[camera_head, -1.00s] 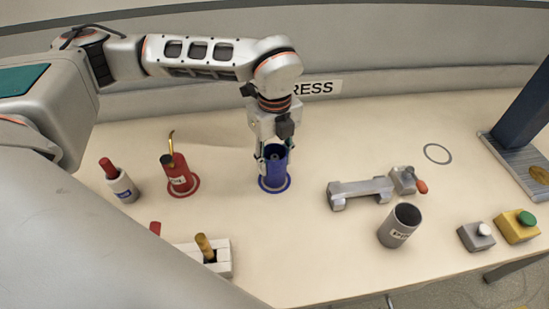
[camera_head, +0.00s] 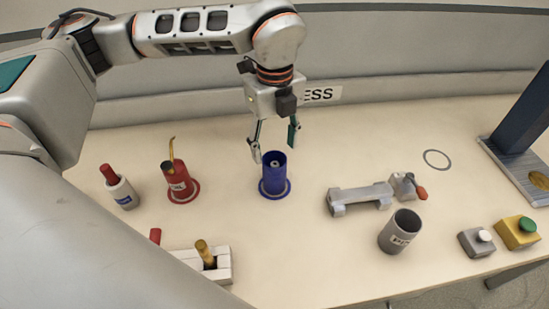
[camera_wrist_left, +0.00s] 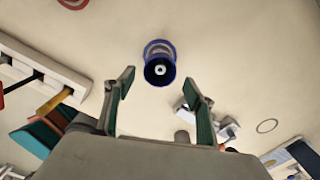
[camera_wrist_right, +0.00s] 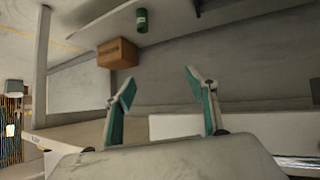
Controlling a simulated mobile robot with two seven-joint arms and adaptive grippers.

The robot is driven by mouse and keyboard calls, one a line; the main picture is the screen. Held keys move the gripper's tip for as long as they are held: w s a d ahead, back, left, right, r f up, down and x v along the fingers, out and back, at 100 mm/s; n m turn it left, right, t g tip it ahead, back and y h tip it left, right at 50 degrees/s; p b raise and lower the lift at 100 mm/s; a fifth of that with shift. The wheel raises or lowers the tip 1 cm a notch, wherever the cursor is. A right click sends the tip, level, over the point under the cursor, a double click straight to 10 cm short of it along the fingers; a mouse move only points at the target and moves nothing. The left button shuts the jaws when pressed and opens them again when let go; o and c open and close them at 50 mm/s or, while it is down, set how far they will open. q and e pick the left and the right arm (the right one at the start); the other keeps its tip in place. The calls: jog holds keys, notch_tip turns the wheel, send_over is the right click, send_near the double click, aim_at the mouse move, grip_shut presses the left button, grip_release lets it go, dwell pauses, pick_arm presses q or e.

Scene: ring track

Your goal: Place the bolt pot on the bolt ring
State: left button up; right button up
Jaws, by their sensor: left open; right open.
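A blue pot (camera_head: 273,173), open at the top with a small pale part inside, stands upright on a blue ring (camera_head: 288,188). The left wrist view also shows the blue pot (camera_wrist_left: 160,71). My left gripper (camera_head: 274,150) is open and empty, just above and behind the pot, its fingers apart from it. A red pot (camera_head: 177,183) with a yellow hooked piece stands on a red ring. A grey pot (camera_head: 399,232) with an unreadable label stands at the front right, off the bare grey ring (camera_head: 437,159). I cannot read which pot is marked bolt. My right gripper (camera_wrist_right: 161,78) is open and empty, away from the table.
A grey fixture (camera_head: 360,197) with a red-tipped lever lies right of centre. Button boxes (camera_head: 517,233) and a dark press column (camera_head: 522,115) are at the right. A white red-topped bottle (camera_head: 121,190) and a white holder (camera_head: 216,264) are at the left.

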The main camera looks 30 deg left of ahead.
pick_arm(q)
notch_tip(320, 180, up, 5)
jog(key=shift+f, duration=0.1)
dwell(0.7)
